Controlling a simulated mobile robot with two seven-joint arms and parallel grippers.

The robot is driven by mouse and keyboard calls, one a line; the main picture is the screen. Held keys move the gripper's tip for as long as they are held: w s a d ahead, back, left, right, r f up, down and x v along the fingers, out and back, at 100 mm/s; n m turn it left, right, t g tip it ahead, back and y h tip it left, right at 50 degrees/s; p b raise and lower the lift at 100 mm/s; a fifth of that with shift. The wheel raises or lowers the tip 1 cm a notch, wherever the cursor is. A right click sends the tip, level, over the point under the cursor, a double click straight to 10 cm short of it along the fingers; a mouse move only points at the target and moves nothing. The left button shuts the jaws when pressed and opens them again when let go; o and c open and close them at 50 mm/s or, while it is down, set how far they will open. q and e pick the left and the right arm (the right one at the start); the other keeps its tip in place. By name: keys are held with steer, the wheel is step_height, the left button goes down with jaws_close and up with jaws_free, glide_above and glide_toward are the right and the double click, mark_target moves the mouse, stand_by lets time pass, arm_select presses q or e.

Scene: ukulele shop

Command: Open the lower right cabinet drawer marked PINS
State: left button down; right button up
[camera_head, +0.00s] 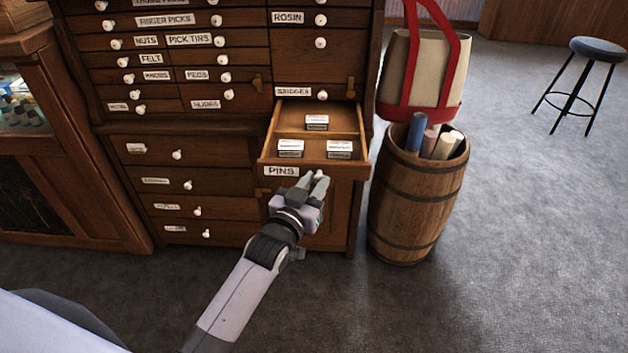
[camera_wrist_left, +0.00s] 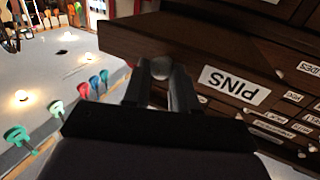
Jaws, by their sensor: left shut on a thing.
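The drawer marked PINS (camera_head: 345,172) stands pulled out from the lower right of the dark wooden cabinet. Its white label also shows upside down in the left wrist view (camera_wrist_left: 234,85). Three small labelled boxes (camera_head: 290,148) sit inside the drawer. My left gripper (camera_head: 313,181) is at the drawer front, just right of the label. In the left wrist view its fingers (camera_wrist_left: 161,82) are shut on the round drawer knob (camera_wrist_left: 160,67). My right gripper is in neither view.
A wooden barrel (camera_head: 415,205) with rolled papers stands close right of the drawer, with a red and cream bag (camera_head: 425,75) behind it. A glass-fronted case (camera_head: 60,165) is at left. A stool (camera_head: 598,50) stands far right. Floor in front is clear.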

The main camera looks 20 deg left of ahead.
arm_select(q)
steer(key=shift+s+d, duration=0.15)
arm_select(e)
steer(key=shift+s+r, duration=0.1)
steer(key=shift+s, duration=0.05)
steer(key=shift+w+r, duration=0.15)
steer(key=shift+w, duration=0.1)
arm_select(q)
steer(key=c, duration=0.9)
jaws_free()
steer(key=s, duration=0.2)
steer(key=s+p, duration=0.1)
steer(key=s, duration=0.1)
steer(key=s+a, duration=0.1)
steer(key=s, duration=0.2)
steer(key=shift+p, duration=0.3)
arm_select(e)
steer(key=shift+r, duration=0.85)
